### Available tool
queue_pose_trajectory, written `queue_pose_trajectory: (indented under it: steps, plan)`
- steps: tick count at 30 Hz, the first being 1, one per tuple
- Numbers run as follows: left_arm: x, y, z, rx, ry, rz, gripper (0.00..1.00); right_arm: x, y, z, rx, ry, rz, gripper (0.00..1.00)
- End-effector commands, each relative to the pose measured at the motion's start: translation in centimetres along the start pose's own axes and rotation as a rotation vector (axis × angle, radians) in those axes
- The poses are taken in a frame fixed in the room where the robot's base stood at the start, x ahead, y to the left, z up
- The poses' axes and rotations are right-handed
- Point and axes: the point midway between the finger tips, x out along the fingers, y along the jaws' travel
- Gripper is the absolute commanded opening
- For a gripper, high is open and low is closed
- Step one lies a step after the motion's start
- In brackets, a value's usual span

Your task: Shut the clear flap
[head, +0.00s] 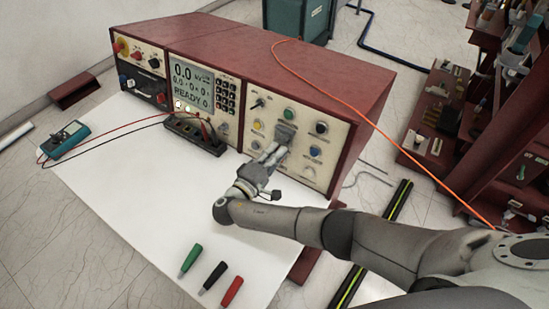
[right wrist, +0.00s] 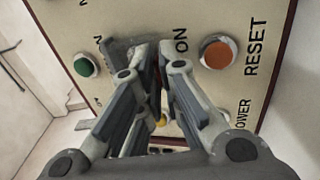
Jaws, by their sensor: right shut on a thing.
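The clear flap (head: 286,131) shows as a greyish see-through piece on the right-hand control panel of the red test set, below a green button. In the right wrist view the flap (right wrist: 120,46) is at my fingertips, partly hidden by them, beside the word ON. My right gripper (head: 275,153) reaches the panel from the front, its fingers pointing at it. In the right wrist view the right gripper (right wrist: 152,68) has its fingers close together, shut on the flap's edge. How far the flap stands open is hard to tell. My left gripper is out of view.
A green button (right wrist: 86,66) and an orange RESET button (right wrist: 217,52) flank the fingers. A black terminal block (head: 194,134) with leads, a blue meter (head: 66,138) and several coloured probes (head: 213,278) lie on the white tabletop (head: 130,190). An orange cable (head: 375,125) crosses the red cabinet.

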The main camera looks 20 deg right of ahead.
Motion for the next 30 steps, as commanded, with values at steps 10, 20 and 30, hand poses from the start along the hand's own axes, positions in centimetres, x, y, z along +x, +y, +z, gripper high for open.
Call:
queue_pose_trajectory:
  steps: [10,20,30]
  plan:
    - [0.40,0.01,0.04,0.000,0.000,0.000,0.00,0.13,-0.14,0.02,-0.001,0.001,0.017,0.00]
    - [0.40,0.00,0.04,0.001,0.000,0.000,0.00,0.18,-0.13,0.04,-0.001,0.000,0.017,0.26]
    - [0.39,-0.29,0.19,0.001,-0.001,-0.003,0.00,0.02,-0.11,0.02,-0.001,0.001,0.017,0.28]
